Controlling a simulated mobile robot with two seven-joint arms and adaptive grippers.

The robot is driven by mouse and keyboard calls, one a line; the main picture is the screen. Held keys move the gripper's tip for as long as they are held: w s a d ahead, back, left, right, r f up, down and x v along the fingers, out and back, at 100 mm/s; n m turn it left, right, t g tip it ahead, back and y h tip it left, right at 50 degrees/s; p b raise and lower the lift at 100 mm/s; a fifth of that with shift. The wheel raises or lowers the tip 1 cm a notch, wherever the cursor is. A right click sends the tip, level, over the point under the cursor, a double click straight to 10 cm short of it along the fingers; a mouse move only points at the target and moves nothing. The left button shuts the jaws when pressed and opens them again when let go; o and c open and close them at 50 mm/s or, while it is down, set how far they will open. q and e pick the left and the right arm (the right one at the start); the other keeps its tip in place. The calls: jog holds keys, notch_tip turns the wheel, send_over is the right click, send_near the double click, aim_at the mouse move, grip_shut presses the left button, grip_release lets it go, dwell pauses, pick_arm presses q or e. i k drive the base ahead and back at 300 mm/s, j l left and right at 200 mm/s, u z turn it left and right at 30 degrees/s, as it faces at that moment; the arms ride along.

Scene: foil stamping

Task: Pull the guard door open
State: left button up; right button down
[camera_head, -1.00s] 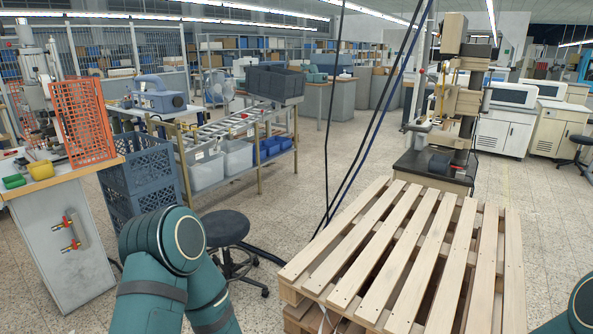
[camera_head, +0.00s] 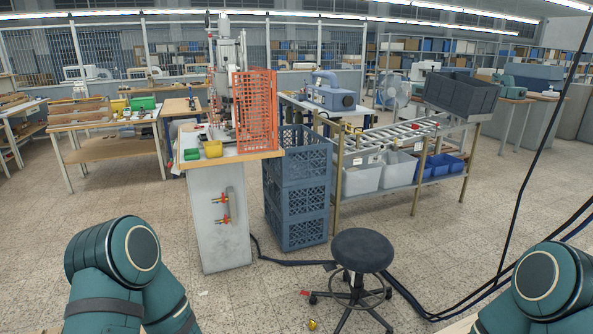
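The guard door is most likely the orange mesh panel (camera_head: 256,110) at the right front of the foil stamping press (camera_head: 224,85). It stands upright on the press's bench top (camera_head: 200,150), some way ahead and left of centre. Whether it is open or shut is hard to tell from here. Both of my arms show only as teal links at the bottom corners of the view. Neither of my grippers is in view.
A dark stool (camera_head: 362,250) stands on the floor ahead, with cables running beside it. Stacked blue crates (camera_head: 300,190) stand right of the bench, and a roller rack (camera_head: 400,140) is beyond them. A wooden table (camera_head: 110,125) is at the left. Floor before the bench is largely clear.

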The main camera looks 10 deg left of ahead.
aim_at(269, 82)
jog(key=i+j+u, duration=0.2)
jog(key=i, duration=0.35)
jog(key=i+j+u, duration=0.25)
jog(key=i, duration=0.35)
jog(key=i+j, duration=0.15)
jog(key=i, duration=0.35)
